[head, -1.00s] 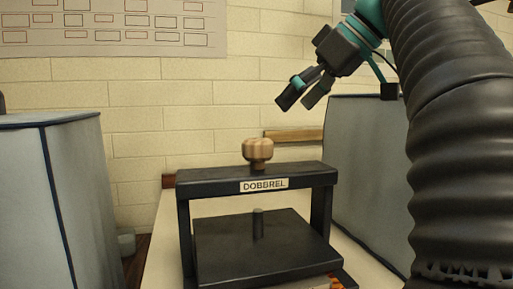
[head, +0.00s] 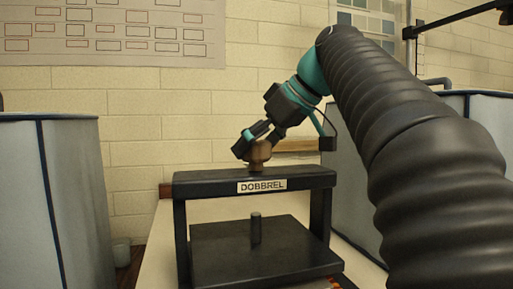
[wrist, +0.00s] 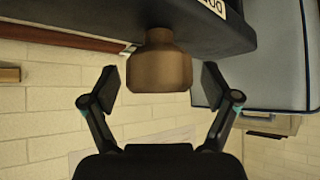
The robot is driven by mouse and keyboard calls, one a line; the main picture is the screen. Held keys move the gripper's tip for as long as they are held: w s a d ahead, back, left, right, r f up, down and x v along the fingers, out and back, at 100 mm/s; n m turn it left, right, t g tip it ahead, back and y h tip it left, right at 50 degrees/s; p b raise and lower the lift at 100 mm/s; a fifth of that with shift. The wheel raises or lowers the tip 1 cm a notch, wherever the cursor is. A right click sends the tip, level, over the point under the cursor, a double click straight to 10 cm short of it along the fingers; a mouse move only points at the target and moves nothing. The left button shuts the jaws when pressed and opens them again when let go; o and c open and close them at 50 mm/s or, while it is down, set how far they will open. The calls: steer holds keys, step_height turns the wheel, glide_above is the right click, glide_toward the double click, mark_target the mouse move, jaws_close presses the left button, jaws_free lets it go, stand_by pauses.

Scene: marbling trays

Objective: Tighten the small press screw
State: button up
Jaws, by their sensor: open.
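The small press (head: 205,181) is a black frame with a label reading DOBBREL on its top bar. Its screw has a brown wooden knob (head: 259,154) above the bar, and the screw's lower end (head: 256,228) shows over a black plate (head: 262,262). My gripper (head: 254,150) is at the knob, coming down at a slant from the upper right. In the wrist view the knob (wrist: 159,68) stands between my gripper's two spread fingers (wrist: 160,82), with a gap on each side. The fingers do not touch it there. In the head view the gripper partly hides the knob.
The press stands on a pale table (head: 157,262). A grey-blue covered block (head: 50,200) stands at the left and another (head: 350,190) at the right behind my arm. A brick wall with a chart (head: 112,30) is behind.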

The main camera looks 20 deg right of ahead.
steer(key=c, duration=1.2)
steer(key=m+t+h, duration=0.1)
steer(key=m+h, duration=0.1)
steer(key=m, duration=0.1)
steer(key=shift+a, duration=0.1)
steer(key=shift+m+t+h+p, duration=0.6)
steer(key=shift+m+h, duration=0.8)
steer(key=shift+m, duration=0.5)
steer(key=o, duration=1.2)
